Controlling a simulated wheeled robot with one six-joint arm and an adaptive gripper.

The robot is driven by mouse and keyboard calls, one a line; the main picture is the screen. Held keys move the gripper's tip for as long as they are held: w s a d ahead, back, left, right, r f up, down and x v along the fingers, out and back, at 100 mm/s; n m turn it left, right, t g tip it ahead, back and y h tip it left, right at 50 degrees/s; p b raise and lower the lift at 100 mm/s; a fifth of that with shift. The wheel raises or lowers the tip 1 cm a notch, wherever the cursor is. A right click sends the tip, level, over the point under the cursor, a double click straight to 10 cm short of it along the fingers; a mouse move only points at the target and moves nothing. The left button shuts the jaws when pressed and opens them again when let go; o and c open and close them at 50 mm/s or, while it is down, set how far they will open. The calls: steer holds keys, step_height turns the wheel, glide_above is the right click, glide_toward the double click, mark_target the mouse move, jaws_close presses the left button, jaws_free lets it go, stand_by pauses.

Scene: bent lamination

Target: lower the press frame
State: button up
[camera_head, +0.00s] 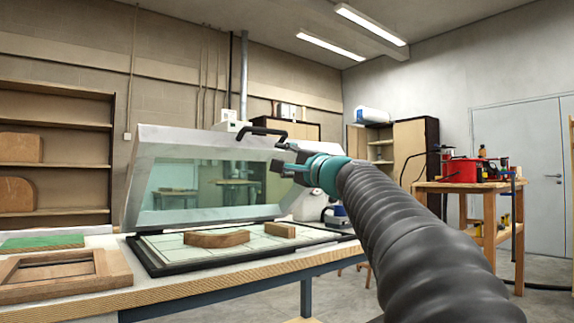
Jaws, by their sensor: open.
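The press frame (149,177) is a pale, boxy frame with a greenish see-through sheet. It stands raised and tilted over the dark-edged press bed (160,263) on the workbench. A black bent handle (252,131) sticks out from its upper right part. My gripper (283,157) is at the end of the dark ribbed arm, just below and right of the handle. It is open, and I see nothing between its fingers. Whether it touches the handle or the frame cannot be told. A curved wooden block (217,239) and a smaller block (280,230) lie on the bed.
The wooden workbench (232,275) also holds a wooden frame (62,275) and a green board (42,241) at left. Shelves (55,160) stand at the left wall. A tool table (470,187) stands at right, with open floor in front of it.

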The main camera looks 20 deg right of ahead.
steer(key=shift+s+d+f, duration=0.2)
steer(key=shift+s+f, duration=0.4)
steer(key=shift+s, duration=0.1)
